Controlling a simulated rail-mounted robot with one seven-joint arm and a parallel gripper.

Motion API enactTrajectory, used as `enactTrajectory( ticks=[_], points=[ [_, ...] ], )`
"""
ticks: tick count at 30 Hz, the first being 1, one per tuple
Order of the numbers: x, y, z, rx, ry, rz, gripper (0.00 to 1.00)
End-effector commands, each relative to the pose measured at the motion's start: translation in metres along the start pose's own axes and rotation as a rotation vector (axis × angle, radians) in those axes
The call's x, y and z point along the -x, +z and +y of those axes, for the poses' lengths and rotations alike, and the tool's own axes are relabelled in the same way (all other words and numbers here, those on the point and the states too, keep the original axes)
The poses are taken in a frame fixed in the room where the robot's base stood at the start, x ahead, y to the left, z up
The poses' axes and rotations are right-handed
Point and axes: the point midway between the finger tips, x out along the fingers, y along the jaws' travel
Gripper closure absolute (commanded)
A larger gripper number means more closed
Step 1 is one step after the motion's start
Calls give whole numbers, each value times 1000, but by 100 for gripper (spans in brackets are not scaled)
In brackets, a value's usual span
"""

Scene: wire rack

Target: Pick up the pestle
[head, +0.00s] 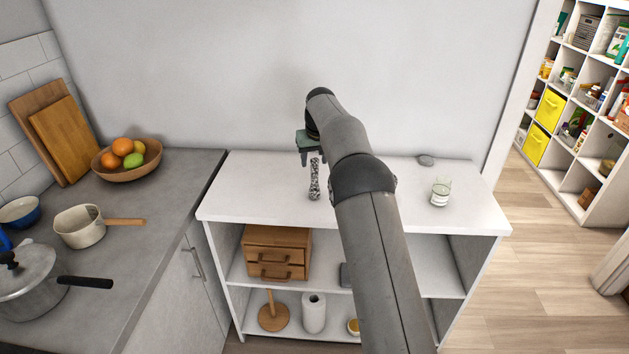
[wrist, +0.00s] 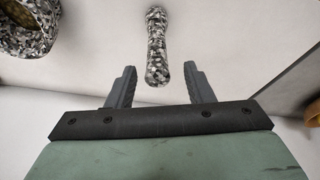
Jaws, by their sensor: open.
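The pestle (head: 314,181) is a speckled black, white and grey rod on the white top of the shelf unit, just below my gripper in the head view. In the wrist view the pestle (wrist: 157,45) points away from me, its thicker near end showing between the fingertips. My gripper (head: 312,158) is open and empty; its two dark fingers (wrist: 158,76) stand either side of that end with a gap on each side. I cannot tell its exact height above the pestle. A matching speckled bowl, likely the mortar (wrist: 28,27), is at the wrist view's upper left.
The white shelf top (head: 255,185) is clear left of the pestle. A wall runs behind. The grey counter (head: 170,215) with pots and a fruit bowl (head: 127,172) is left.

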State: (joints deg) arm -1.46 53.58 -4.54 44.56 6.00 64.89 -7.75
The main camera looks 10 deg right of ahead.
Motion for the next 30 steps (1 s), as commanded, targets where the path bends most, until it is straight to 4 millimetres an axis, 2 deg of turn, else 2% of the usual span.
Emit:
enactTrajectory(
  ticks=[10, 19, 20, 24, 25, 30],
  points=[
    [-44, -2, 4, 0, 0, -2, 53],
    [-51, -2, 3, 0, 0, 0, 53],
    [-51, -2, 3, 0, 0, 0, 58],
    [-51, -2, 3, 0, 0, 0, 97],
    [-51, -2, 3, 0, 0, 0, 100],
    [-50, -2, 3, 0, 0, 1, 100]
  ],
)
